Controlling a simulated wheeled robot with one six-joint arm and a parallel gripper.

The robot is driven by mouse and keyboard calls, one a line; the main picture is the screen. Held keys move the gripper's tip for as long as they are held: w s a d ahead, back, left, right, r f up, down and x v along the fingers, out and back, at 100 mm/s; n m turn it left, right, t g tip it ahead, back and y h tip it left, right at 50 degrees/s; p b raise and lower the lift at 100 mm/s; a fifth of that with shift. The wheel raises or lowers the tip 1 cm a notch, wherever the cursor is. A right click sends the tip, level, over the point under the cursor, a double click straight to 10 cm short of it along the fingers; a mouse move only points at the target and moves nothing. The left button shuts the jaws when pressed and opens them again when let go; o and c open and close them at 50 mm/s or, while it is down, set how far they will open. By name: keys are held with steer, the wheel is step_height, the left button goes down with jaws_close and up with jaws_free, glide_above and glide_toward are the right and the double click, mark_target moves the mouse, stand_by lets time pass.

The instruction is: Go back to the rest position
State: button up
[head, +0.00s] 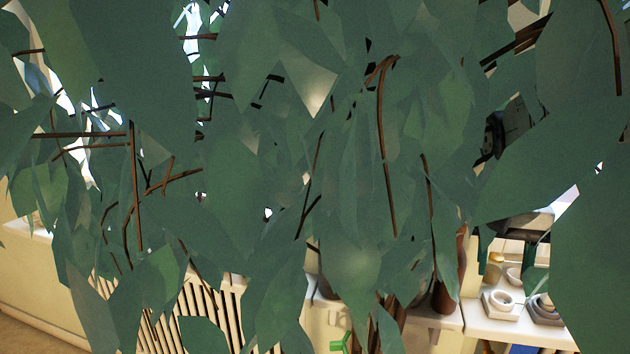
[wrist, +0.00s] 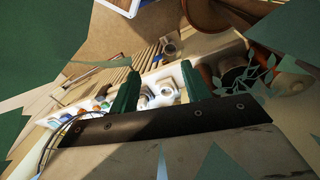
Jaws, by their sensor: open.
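My gripper (wrist: 159,77) shows in the wrist view as two green fingers on a dark bar, spread apart with nothing held between them. Beyond the fingers is a pale counter with small cups and dishes. The picture is strongly tilted.
Dense green foliage (head: 270,140) with brown twigs fills the head view, very close; leaf pieces (wrist: 262,84) also edge the wrist view. Through gaps I see a slatted panel (head: 215,312), a brown vase (head: 445,296) and a white counter (head: 478,318) with dishes (head: 502,299).

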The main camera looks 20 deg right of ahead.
steer(key=s+a+n+t, duration=0.1)
steer(key=a+n, duration=0.4)
steer(key=a, duration=0.4)
steer(key=s+a+f+n+t+y, duration=0.1)
steer(key=s+a+n, duration=0.1)
steer(key=a+n, duration=0.3)
steer(key=a, duration=0.4)
steer(key=shift+s, duration=0.3)
steer(key=shift+f, duration=0.1)
